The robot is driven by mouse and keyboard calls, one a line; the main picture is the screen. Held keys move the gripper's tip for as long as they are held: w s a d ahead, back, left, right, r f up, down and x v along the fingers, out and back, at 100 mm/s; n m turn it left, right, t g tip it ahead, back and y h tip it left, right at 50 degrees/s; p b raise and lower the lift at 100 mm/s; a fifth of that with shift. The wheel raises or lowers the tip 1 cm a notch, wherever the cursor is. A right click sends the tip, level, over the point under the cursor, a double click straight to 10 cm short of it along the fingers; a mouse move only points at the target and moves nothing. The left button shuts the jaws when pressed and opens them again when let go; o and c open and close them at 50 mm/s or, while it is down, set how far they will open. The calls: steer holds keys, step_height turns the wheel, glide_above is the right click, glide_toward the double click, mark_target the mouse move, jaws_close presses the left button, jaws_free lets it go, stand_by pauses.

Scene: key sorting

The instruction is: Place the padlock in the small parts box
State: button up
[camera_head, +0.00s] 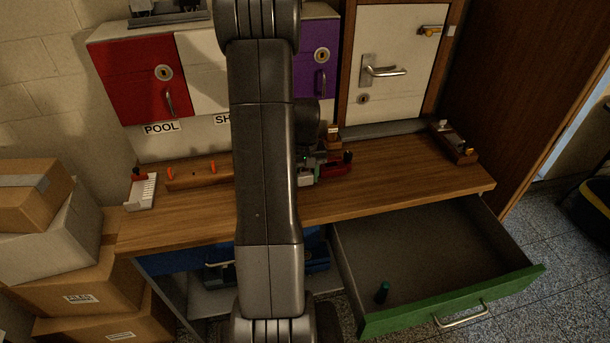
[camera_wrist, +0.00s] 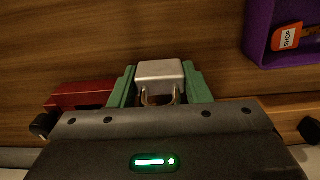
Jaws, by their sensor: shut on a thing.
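In the head view, the padlock (camera_head: 305,179) is a small pale block at my gripper (camera_head: 308,172), over the wooden worktop (camera_head: 400,180). Whether it touches the wood I cannot tell. A purple open box (camera_wrist: 258,40) lies at the upper right of the wrist view, apart from the padlock. I cannot tell which container is the small parts box.
An orange key tag (camera_wrist: 287,37) marked SHOP lies in the purple box. A red item (camera_wrist: 80,95) is close beside my gripper. A wooden rack (camera_head: 455,148) stands at right. My arm hides the worktop's middle.

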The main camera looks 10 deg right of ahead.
steer(key=o, duration=1.1)
steer(key=shift+f, duration=0.1)
